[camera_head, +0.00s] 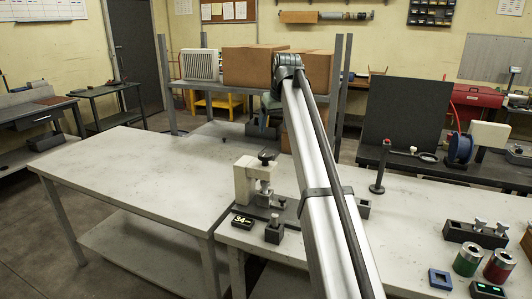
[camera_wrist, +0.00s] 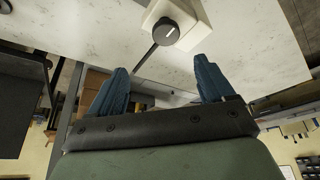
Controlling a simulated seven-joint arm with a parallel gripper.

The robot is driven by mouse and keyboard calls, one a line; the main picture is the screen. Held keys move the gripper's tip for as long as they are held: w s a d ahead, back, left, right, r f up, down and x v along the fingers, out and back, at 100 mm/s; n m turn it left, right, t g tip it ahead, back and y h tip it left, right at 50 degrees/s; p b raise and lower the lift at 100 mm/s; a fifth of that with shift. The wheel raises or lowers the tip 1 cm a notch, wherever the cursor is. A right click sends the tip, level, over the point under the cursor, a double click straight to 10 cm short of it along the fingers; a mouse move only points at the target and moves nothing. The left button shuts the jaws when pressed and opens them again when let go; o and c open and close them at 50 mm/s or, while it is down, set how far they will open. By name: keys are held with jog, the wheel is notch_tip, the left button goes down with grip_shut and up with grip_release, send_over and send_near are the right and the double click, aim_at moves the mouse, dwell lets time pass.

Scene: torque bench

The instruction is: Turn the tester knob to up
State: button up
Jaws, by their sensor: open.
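In the wrist view a dark round knob (camera_wrist: 166,31) with a short light pointer mark sits on a cream housing (camera_wrist: 192,32). The mark slants slightly, toward the upper right of the picture. My gripper (camera_wrist: 161,64) is open and empty, its two blue fingers spread wide. The knob lies beyond the fingertips, between their lines, and I see no contact. My fingers cannot be made out there.
A small display reading 34 (camera_head: 242,222) and a dark block (camera_head: 274,232) stand in front of the cream device. To the right are a dark post (camera_head: 378,172), a green can (camera_head: 468,259) and a red can (camera_head: 499,265). The left table (camera_head: 130,170) is clear.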

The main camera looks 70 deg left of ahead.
aim_at(265, 154)
jog(key=x, duration=0.9)
jog(key=s+x, duration=0.1)
jog(key=x, duration=0.3)
jog(key=shift+s+a+f, duration=0.1)
jog(key=shift+a+f, duration=0.05)
jog(key=shift+f, duration=0.05)
jog(key=shift+c, duration=0.3)
jog(key=c, duration=1)
